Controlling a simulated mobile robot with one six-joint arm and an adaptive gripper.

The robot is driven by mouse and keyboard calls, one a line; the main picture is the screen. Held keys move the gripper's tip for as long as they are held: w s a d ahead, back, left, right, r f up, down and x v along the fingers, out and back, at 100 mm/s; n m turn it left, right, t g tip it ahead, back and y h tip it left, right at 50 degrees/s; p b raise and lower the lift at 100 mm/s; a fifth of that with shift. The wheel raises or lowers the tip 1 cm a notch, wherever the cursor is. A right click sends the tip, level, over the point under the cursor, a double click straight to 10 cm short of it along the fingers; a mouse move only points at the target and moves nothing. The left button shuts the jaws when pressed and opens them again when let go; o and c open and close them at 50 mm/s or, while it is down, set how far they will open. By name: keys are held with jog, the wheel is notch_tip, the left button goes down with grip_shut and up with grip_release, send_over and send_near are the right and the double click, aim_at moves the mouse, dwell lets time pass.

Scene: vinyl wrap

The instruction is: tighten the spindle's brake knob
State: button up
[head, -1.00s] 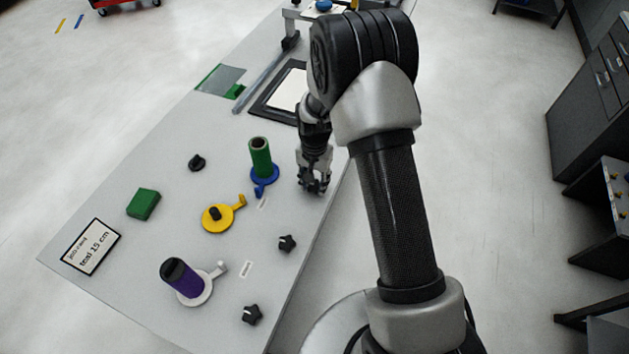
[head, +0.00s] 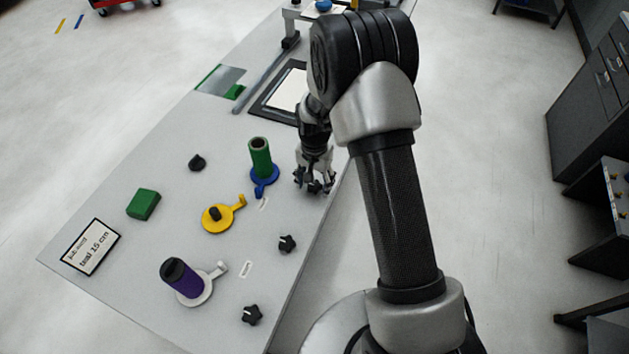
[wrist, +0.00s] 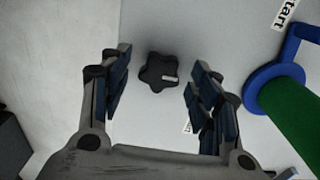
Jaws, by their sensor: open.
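A black star-shaped knob (wrist: 155,72) with a pale mark shows in the wrist view, on the grey table between and slightly beyond my fingertips. My gripper (wrist: 152,88) is open, with one finger to each side of the knob and clear space around it. In the head view my gripper (head: 315,184) points down near the table's right edge and hides most of that knob.
Two more black knobs (head: 287,243) (head: 251,314) sit beside the yellow spindle (head: 217,218) and the white spindle (head: 196,297) with its purple roll (head: 182,279). A green block (head: 143,204), a black cap (head: 197,162) and a job card (head: 90,247) lie to the left.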

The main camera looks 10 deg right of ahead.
notch_tip(320, 180, up, 12)
dwell(0.6)
notch_tip(320, 180, up, 8)
jog(key=f+n, duration=0.1)
send_over(314, 185)
jog(key=s, duration=0.3)
jog(key=s+r+n+t, duration=0.2)
jog(key=s+r, duration=0.6)
jog(key=r, duration=0.1)
jog(key=s+r+n+t+b, duration=0.1)
jog(key=s+r+n+t, duration=0.1)
jog(key=s, duration=1.4)
jog(key=shift+s+d+r+n+t, duration=0.3)
jog(key=shift+s+d+r+n, duration=0.25)
jog(key=shift+n, duration=0.65)
